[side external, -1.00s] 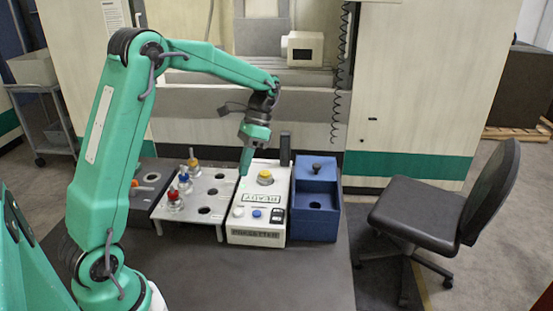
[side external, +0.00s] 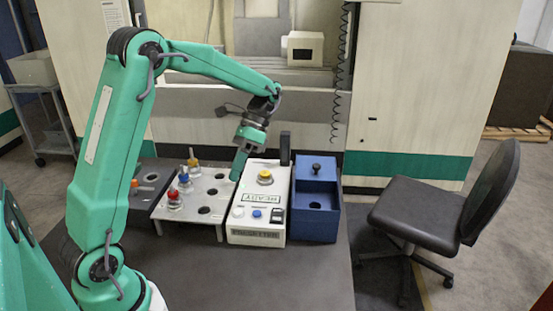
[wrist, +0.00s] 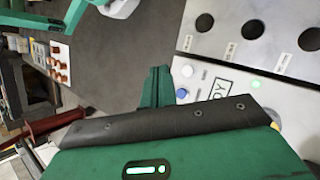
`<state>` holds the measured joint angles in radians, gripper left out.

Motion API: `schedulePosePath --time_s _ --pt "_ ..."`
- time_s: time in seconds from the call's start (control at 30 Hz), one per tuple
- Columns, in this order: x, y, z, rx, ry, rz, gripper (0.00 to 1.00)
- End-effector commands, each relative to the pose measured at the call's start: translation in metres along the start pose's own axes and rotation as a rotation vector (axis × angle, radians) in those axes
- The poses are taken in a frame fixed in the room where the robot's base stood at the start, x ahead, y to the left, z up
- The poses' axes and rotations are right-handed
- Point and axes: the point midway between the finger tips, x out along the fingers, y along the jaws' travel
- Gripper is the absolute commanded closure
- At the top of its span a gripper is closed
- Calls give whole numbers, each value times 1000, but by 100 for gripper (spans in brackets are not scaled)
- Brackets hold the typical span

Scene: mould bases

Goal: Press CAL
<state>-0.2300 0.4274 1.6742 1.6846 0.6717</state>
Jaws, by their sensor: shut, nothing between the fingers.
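The white box marked PRESETTER (side external: 256,235) stands on the dark table in the side view. Its sloped front has a READY display (side external: 262,198), a white button (side external: 238,212), a blue button (side external: 257,213) and a dark switch (side external: 277,215). The button labels are too small to read, so I cannot tell which is CAL. In the wrist view the white button (wrist: 187,71) and blue button (wrist: 182,93) lie just right of my fingers. My gripper (side external: 236,177) is shut and empty, pointing down above the box's left edge. It also shows in the wrist view (wrist: 157,72).
A grey plate (side external: 192,205) with holes and several coloured-top holders stands left of the box. A blue box (side external: 316,205) with a black knob stands close on its right. A yellow knob (side external: 265,177) and a dark upright post (side external: 285,148) rise at the white box's back.

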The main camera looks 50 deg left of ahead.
Motion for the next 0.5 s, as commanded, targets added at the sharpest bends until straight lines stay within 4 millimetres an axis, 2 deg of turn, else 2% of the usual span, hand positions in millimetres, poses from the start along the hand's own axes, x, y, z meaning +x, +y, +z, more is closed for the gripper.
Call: schedulePosePath --time_s 0.5 --pt "39 -18 -22 0 -2 2 100"
